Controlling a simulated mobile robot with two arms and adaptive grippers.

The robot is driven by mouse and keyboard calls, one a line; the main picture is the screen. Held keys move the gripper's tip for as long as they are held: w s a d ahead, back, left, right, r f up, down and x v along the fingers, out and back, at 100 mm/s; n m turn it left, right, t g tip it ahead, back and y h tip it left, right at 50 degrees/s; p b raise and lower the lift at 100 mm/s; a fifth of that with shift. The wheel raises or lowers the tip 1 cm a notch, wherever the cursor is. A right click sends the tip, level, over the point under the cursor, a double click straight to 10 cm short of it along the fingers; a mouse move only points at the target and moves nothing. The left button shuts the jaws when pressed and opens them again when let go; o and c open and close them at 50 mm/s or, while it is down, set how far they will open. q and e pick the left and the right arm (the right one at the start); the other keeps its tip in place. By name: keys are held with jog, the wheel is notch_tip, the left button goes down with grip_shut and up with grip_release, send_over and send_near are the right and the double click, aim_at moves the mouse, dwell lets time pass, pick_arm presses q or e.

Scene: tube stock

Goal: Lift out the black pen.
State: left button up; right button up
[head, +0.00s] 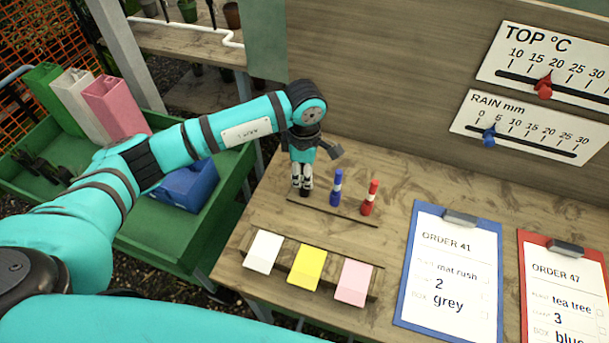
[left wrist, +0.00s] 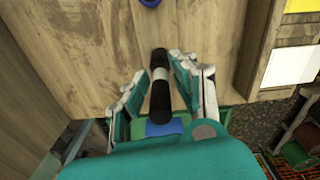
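The black pen (left wrist: 160,92), with a pale band, stands between the fingers of my left gripper (left wrist: 158,72) in the left wrist view. Narrow gaps show between the pen and the fingers, so the gripper looks open around it. In the head view my left gripper (head: 302,178) points down at the left end of a thin pen rack (head: 345,216). The pen's dark lower part (head: 304,191) shows between the fingertips; the rest is hidden. The blue pen (head: 336,188) and red pen (head: 370,198) stand to the right, apart from the gripper. My right gripper is not in view.
White (head: 263,251), yellow (head: 307,267) and pink (head: 353,282) pads lie in front of the rack. A blue clipboard (head: 402,288) and a red clipboard (head: 523,290) lie to the right. A wooden wall rises behind. A green cart (head: 215,205) stands left of the table.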

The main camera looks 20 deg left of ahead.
pick_arm(q)
grip_shut()
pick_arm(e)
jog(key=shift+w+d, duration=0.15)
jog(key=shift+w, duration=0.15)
pick_arm(q)
jog(key=shift+r, duration=0.1)
